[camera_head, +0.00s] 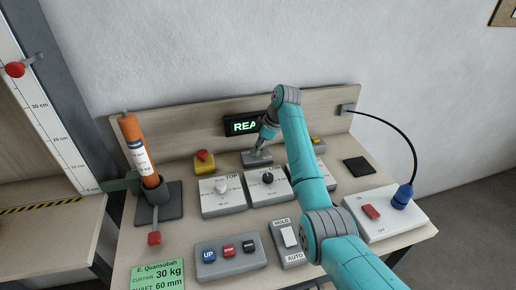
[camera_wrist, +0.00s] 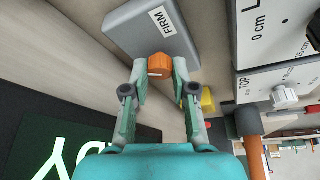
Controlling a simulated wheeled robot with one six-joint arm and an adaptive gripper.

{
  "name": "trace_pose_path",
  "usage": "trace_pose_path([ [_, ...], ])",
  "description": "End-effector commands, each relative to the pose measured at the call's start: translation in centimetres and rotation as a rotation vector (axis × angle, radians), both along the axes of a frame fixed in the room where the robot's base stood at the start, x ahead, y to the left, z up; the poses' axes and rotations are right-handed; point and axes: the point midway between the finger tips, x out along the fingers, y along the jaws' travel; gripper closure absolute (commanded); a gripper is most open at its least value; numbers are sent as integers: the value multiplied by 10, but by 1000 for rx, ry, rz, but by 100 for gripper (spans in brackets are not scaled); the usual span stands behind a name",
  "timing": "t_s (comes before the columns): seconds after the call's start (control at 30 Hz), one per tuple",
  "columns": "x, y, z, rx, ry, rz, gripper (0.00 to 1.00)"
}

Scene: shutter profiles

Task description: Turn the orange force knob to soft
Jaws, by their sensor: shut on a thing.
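The orange force knob (camera_wrist: 160,65) sits on a grey box (camera_wrist: 135,25) in the wrist view. The box carries a white label reading FIRM; no soft label is readable. A small pale mark shows on the knob's near face. My gripper (camera_wrist: 160,72) has a fingertip on each side of the knob and is shut on it. In the head view, my gripper (camera_head: 263,147) reaches down to the grey box (camera_head: 257,160) at the back of the bench. The knob is hidden there behind the gripper.
A lit display (camera_head: 241,127) stands behind the box. A red and yellow emergency button (camera_head: 204,157) is to its left. White dial panels (camera_head: 223,196) lie in front. An orange cylinder (camera_head: 138,150) leans at the left, and a red power switch (camera_head: 371,212) is at the right.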

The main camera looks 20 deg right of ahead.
Motion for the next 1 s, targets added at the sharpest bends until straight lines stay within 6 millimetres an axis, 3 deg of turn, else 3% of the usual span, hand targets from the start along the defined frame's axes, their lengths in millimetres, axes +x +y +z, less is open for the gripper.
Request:
trace_pose_path([
  [0.5, 3, -1, 1, -1, 1, 382, 100],
  [1.0, 3, -1, -1, -2, 1, 480, 100],
])
